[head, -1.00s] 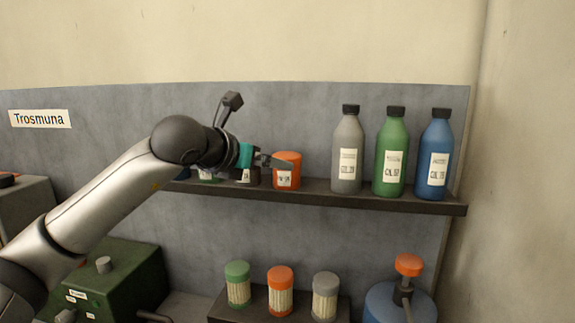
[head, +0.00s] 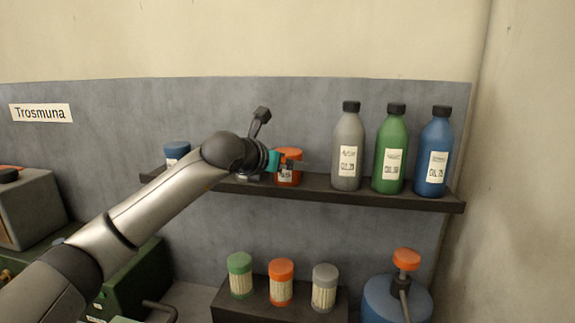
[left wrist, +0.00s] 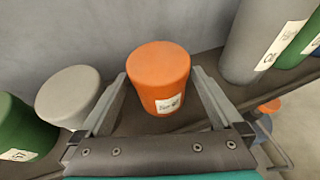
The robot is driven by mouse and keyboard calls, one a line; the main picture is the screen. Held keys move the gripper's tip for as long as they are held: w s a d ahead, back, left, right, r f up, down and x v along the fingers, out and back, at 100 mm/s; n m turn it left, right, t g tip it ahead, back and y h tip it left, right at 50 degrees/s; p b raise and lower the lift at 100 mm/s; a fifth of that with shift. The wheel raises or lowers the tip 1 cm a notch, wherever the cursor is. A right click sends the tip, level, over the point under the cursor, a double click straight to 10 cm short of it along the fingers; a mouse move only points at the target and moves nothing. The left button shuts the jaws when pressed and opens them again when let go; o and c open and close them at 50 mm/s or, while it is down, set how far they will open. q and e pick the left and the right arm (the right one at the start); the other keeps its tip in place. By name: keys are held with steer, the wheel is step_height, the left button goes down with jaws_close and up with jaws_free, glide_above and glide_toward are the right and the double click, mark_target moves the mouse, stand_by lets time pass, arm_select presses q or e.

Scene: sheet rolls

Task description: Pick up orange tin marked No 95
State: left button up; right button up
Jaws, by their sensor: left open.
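The orange tin (head: 290,168) stands upright on the wall shelf, left of the grey bottle. Its white label is too small to read for certain. In the left wrist view the orange tin (left wrist: 158,74) stands between the two fingers, with a gap on each side. My left gripper (head: 293,163) is open around the tin and partly hides it in the head view. It also shows in the left wrist view (left wrist: 160,98), its fingers reaching along both sides of the tin. My right gripper is not in view.
A grey tin (left wrist: 68,95) stands close beside the left finger, with a green tin (left wrist: 20,128) beyond it. A grey bottle (head: 348,150), a green bottle (head: 391,150) and a blue bottle (head: 434,155) stand to the right. A blue tin (head: 176,151) stands at the shelf's left end.

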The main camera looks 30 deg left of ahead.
arm_select(q)
steer(key=c, duration=1.3)
steer(key=shift+c, duration=0.4)
steer(key=shift+r, duration=0.15)
